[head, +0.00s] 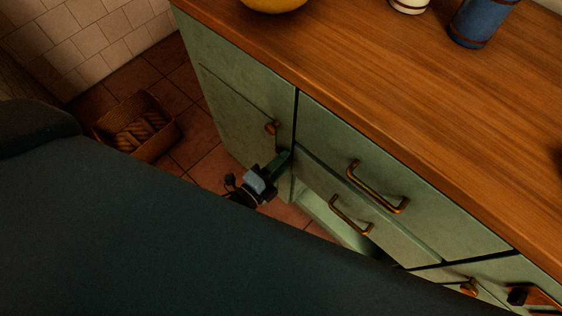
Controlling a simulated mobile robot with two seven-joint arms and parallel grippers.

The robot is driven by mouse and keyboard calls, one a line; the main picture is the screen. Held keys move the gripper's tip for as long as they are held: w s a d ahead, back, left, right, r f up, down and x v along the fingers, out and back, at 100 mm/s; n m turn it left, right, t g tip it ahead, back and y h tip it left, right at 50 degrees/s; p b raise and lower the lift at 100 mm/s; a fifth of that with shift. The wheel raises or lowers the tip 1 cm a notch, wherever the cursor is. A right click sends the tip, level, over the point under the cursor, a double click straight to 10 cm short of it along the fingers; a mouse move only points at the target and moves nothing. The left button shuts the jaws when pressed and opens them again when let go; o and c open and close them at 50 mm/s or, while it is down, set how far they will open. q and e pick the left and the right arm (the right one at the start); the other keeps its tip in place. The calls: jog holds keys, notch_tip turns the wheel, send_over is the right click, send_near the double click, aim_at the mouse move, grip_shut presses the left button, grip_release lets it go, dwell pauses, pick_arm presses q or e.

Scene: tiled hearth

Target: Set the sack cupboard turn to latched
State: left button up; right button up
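A green cupboard door (228,105) with a round wooden knob (271,128) is at the left end of the cabinet. My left gripper (281,160) is at this door's right edge, below the knob. Its fingertips are at a small dark green part by the edge. I cannot tell that part from the fingers, nor whether the fingers are open or shut on it. No turn shows clearly there, so its setting cannot be read. My large dark arm covers the lower left of the view.
The wooden countertop (400,95) carries a yellow bowl (272,3) and a blue jar (482,22). Drawers with brass handles (378,187) are right of the door, above an open gap. A basket (136,127) stands on the tiled floor. A dark, brass-edged piece (522,296) is at lower right.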

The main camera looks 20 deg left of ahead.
pick_arm(q)
jog(key=shift+o, duration=0.2)
jog(key=v, duration=0.7)
jog(key=shift+s+a, duration=0.15)
jog(key=shift+s, duration=0.2)
